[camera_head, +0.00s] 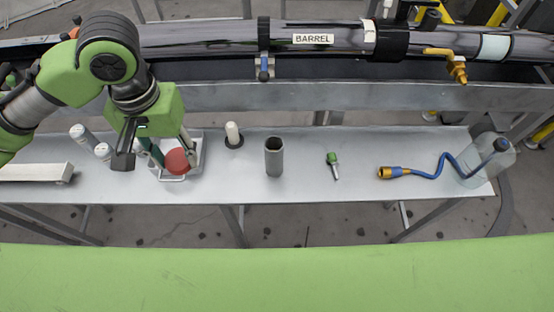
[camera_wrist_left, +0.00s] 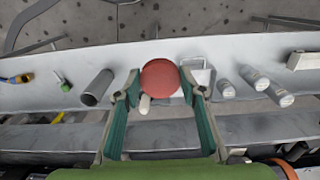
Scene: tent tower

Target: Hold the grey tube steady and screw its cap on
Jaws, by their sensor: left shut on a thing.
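The grey tube (camera_head: 274,157) stands upright and open-topped near the middle of the grey bench. It also shows in the left wrist view (camera_wrist_left: 97,88), left of my fingers. My left gripper (camera_head: 176,158) is shut on the round red cap (camera_head: 177,162), above or at a small white tray left of the tube. In the left wrist view, the red cap (camera_wrist_left: 160,76) sits between the two green-lined fingertips. Whether the cap is clear of the tray I cannot tell. My right gripper is not in view.
The white tray (camera_head: 173,179) is partly hidden by my gripper. A white peg (camera_head: 232,133) stands between tray and tube. A green-topped bolt (camera_head: 333,164), a blue hose (camera_head: 430,174) and a clear bottle (camera_head: 488,163) lie right. The barrel pipe (camera_head: 210,38) runs behind the bench.

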